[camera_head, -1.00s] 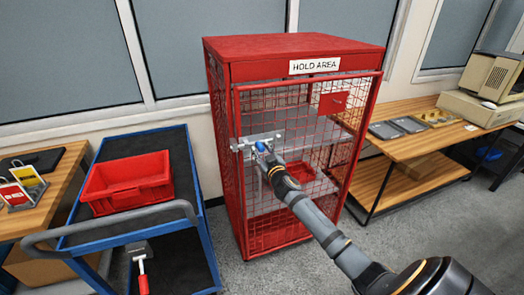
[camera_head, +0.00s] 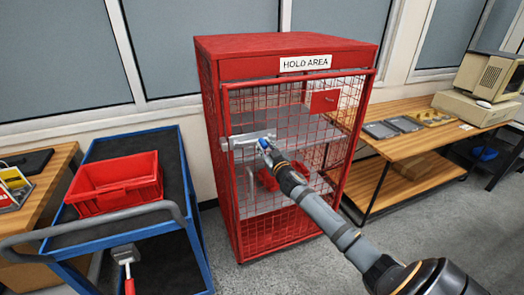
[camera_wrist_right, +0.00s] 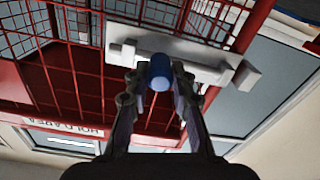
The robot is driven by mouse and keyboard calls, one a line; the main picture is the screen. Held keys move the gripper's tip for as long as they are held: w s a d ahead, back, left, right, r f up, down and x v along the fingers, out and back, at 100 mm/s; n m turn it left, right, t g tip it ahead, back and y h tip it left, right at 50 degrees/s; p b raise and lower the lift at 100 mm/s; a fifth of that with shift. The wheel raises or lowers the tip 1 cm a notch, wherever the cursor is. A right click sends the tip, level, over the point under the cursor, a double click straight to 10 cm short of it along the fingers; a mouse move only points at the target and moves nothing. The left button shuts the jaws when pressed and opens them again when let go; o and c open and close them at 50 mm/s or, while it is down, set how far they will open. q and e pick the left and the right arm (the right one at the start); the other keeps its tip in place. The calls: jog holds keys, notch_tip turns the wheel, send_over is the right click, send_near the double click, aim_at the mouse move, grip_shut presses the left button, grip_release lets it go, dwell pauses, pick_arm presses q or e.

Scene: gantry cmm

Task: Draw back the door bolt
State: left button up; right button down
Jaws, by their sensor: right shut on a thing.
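The red cage (camera_head: 290,45) labelled HOLD AREA has a mesh door (camera_head: 300,222) that looks shut. A pale metal bolt (camera_head: 240,140) lies level across the door's left edge, and it shows in the wrist view (camera_wrist_right: 205,60). Its blue knob (camera_wrist_right: 160,72) sits between my right gripper's fingers. My right gripper (camera_head: 267,147) is shut on this knob, and the fingers press on its two sides. In the wrist view a small pale block (camera_wrist_right: 246,75) sits at the bolt's outer end. I cannot tell whether the bar still enters it. My left gripper is not in view.
A blue cart (camera_head: 188,200) with a red bin (camera_head: 117,185) stands left of the cage. A wooden bench (camera_head: 400,145) with a computer (camera_head: 485,90) stands to the right. Grey floor (camera_head: 225,270) is free just in front of the cage's left side.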

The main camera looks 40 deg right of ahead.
jog(key=c, duration=1.4)
grip_release()
jog(key=shift+d, duration=0.15)
jog(key=shift+o, duration=1.4)
jog(key=shift+s+d, duration=0.1)
jog(key=shift+d, duration=0.1)
jog(key=shift+a, duration=0.2)
jog(key=v, duration=1.2)
